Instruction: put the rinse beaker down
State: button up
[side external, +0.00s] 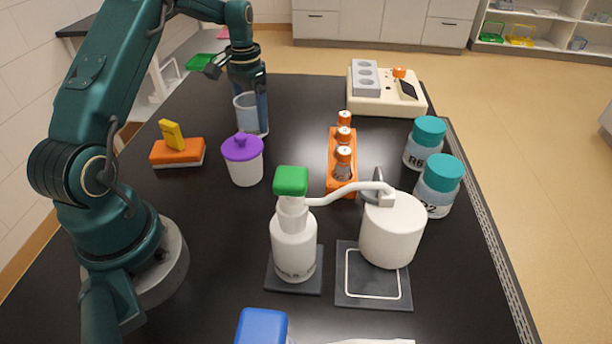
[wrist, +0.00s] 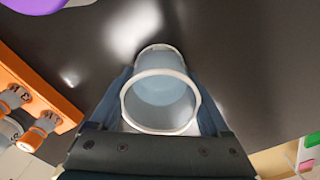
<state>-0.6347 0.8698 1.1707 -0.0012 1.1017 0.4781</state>
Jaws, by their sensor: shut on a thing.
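The rinse beaker (side external: 245,107) is a clear, pale-blue cup at the far left of the black table. My gripper (side external: 252,112) is shut on it, with one dark finger on each side. In the wrist view the beaker (wrist: 161,76) shows its open round rim between the fingers of my gripper (wrist: 160,95). The beaker looks upright and close to the table top. I cannot tell whether its base touches the table.
A purple-lidded jar (side external: 244,168) stands just in front of the beaker. A cream device (side external: 390,104) stands back right. A pump bottle (side external: 293,245) and white pot (side external: 391,235) stand in front.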

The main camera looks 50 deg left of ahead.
jog(key=shift+f, duration=0.35)
jog(key=o, duration=1.4)
jog(key=shift+c, duration=0.2)
jog(key=shift+r, duration=0.1)
notch_tip(320, 180, up, 10)
jog(key=d+r+t, duration=0.1)
jog(key=d+r, duration=0.6)
jog(key=s+d+f+m+t, duration=0.1)
jog(key=s+d+f+t, duration=0.2)
jog(key=s+d, duration=1.2)
jog(key=shift+s+d+m+t, duration=0.4)
jog(key=shift+s+t, duration=0.35)
jog(key=shift+t, duration=0.05)
